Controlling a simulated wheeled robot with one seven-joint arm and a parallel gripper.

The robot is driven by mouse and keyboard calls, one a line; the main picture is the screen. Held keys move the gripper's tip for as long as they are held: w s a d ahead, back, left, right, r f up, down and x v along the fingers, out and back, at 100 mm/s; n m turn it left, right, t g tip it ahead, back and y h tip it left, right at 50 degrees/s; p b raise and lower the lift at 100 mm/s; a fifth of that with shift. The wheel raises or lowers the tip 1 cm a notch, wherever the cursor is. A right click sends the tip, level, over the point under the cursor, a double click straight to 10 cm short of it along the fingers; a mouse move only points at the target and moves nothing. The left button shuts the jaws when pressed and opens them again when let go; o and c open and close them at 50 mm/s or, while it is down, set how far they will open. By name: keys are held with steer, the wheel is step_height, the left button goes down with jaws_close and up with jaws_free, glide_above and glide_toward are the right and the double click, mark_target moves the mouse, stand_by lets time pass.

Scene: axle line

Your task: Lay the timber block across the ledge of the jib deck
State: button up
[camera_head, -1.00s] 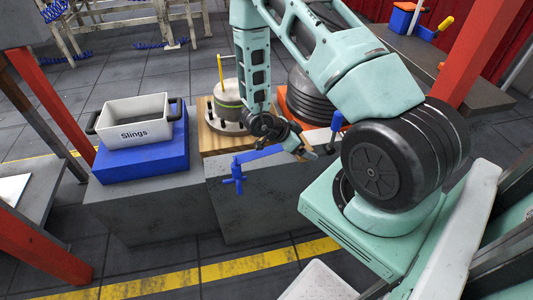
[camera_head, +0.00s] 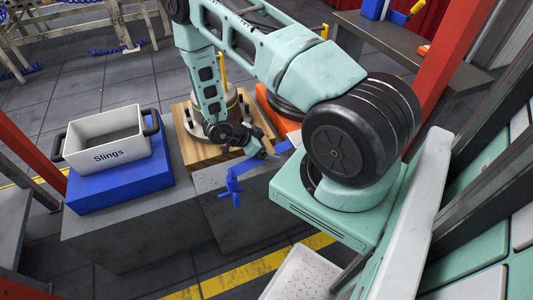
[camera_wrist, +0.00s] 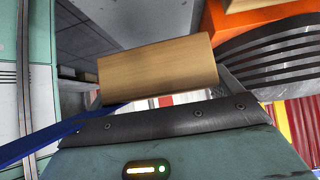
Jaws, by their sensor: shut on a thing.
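The timber block (camera_wrist: 158,68) is a pale brown piece of wood. In the wrist view it lies crosswise between the fingers of my gripper (camera_wrist: 160,88), which is shut on it. In the head view my gripper (camera_head: 266,150) is over the right part of the grey plinth, just above a blue crank handle; the block is hard to make out there. A wooden deck (camera_head: 184,118) carries a round metal mount with a yellow upright, left of my gripper. I cannot tell which edge is the ledge, and my arm covers part of this area.
A white crate marked Slings (camera_head: 104,138) stands on a blue block (camera_head: 120,184) at the left. The blue crank handle (camera_head: 232,184) projects at the plinth's front. A ribbed black drum on an orange base (camera_head: 268,102) is close behind my gripper.

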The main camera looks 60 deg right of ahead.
steer(key=shift+f, duration=1.75)
steer(key=shift+f, duration=0.1)
steer(key=o, duration=0.8)
steer(key=shift+o, duration=0.2)
